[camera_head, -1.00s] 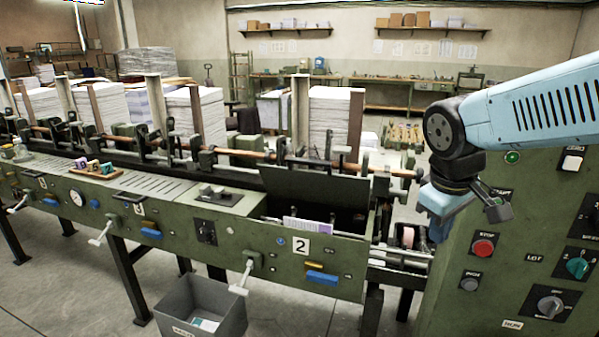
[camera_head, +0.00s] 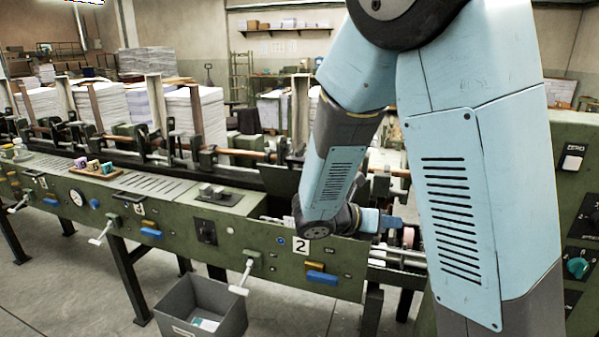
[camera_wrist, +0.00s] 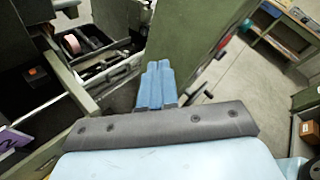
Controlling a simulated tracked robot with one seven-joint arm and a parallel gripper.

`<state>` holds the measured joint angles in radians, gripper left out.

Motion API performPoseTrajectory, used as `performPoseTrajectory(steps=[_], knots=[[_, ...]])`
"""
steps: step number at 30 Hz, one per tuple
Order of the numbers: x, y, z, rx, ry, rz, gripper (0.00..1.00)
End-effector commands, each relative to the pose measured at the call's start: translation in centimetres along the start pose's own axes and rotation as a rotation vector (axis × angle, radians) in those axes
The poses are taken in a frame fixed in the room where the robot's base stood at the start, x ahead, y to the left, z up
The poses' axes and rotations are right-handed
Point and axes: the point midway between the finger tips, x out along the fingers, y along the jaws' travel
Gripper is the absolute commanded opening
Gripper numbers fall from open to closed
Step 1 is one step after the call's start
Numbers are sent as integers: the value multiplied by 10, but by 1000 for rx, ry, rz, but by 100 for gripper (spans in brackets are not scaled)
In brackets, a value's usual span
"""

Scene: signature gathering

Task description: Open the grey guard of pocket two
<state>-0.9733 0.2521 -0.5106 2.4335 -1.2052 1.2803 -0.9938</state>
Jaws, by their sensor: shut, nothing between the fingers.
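At pocket two, marked by the "2" plate (camera_head: 301,247), a dark grey-green panel (camera_head: 280,181) stands raised behind the opening; it looks like the guard. My gripper (camera_head: 397,222) is right of the pocket, near the machine's end, pointing right and apart from the panel. In the wrist view its blue fingers (camera_wrist: 155,85) are together and empty. A purple-and-white sheet (camera_wrist: 12,142) shows at that view's left edge.
A green control cabinet (camera_head: 574,190) stands right; a green wall (camera_wrist: 195,45) is close ahead of the fingers in the wrist view. Rollers and rails (camera_wrist: 90,60) lie left of it. A grey bin (camera_head: 205,305) stands on the floor below a white-handled lever (camera_head: 243,278).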

Motion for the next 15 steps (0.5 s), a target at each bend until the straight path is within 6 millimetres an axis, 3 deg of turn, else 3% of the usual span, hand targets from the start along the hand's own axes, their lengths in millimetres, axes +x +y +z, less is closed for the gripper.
performPoseTrajectory(steps=[8, 15], knots=[[-57, 61, 11, -415, -446, 19, 0], [-130, 108, 9, -704, -857, -28, 0]])
